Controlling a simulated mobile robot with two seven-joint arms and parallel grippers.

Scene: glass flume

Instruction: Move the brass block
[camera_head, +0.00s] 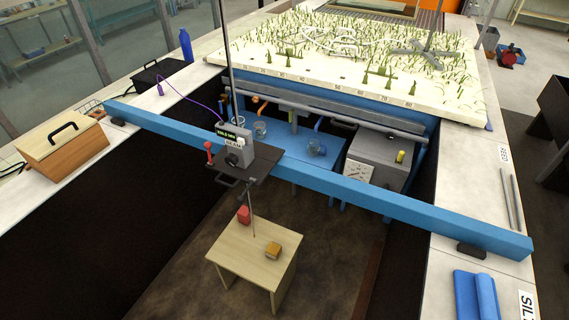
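A small golden block (273,251), which looks like the brass block, sits on the right part of a low wooden table (236,262). A red block (243,215) sits near the table's back left corner. A thin metal rod (252,212) hangs down from a dark plate and ends at or just above the tabletop between the two blocks; I cannot tell if it touches. Neither of my grippers shows in the head view.
A blue beam (400,202) spans the pit above the table, carrying a grey instrument (234,147) on a dark plate (246,161). A grey cabinet (376,162) stands behind. A wooden box (62,151) sits on the left ledge, a blue roll (476,296) on the right ledge.

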